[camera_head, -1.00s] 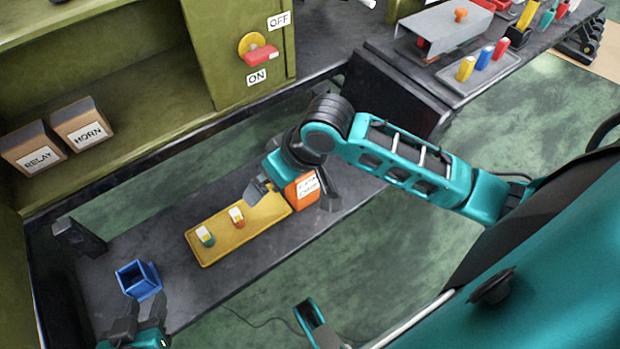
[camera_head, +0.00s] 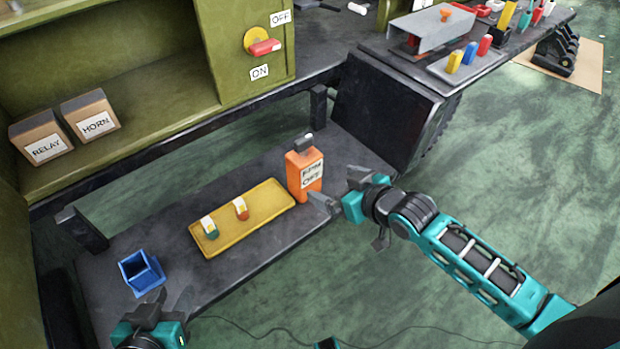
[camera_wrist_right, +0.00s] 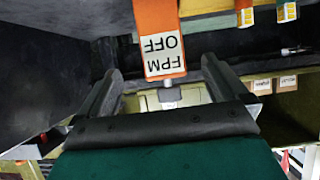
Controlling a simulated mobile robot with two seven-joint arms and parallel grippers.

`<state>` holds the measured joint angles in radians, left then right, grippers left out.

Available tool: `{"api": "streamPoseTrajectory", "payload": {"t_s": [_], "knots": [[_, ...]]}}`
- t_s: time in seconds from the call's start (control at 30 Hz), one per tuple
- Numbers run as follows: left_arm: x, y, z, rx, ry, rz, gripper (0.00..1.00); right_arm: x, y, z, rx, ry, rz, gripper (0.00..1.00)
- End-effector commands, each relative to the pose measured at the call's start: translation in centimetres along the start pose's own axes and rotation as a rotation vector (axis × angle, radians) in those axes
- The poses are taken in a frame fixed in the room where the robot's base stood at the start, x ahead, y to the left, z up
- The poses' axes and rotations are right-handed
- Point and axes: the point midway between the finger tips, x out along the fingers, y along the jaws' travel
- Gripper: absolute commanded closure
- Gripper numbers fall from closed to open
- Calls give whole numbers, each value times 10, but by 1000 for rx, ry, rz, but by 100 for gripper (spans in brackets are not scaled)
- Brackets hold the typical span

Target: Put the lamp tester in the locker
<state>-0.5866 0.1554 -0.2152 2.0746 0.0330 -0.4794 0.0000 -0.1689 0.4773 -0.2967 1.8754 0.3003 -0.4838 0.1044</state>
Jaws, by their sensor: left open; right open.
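An orange box-shaped device (camera_head: 304,171) with a dark top piece and a white label stands upright on the dark bench, at the right end of a yellow tray. It looks like the lamp tester. In the right wrist view the device (camera_wrist_right: 156,22) appears upside down, its label reading "FPM OFF", in line with the gap between the fingers. My right gripper (camera_head: 338,192) is open beside the device, its fingers pointing at it. My left gripper (camera_head: 168,303) is open and empty near the blue holder. The olive-green cabinet (camera_head: 215,50) at the back seems to be the locker.
The yellow tray (camera_head: 262,222) holds two small coloured pieces. A blue square holder (camera_head: 141,273) stands to its left. RELAY (camera_head: 42,139) and HORN (camera_head: 90,115) boxes sit on the cabinet shelf, whose middle is clear.

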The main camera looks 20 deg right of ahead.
Motion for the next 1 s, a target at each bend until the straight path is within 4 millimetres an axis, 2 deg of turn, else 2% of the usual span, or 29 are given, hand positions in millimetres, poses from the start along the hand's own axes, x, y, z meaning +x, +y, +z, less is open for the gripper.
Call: {"api": "streamPoseTrajectory", "payload": {"t_s": [0.1,0.3,0.57,0.8,1.0], "knots": [[6,0,9,-1,0,1,57,24,0,1,2,3,-1,0],[12,0,20,-1,-4,1,57,58,-1,1,2,1,-1,0],[16,1,29,-7,-9,1,57,79,-2,1,2,0,-2,0],[24,2,43,-13,-10,1,57,114,-3,0,3,-1,-2,0],[25,1,44,-13,-10,1,57,120,-2,-1,1,-2,-2,0]]}}
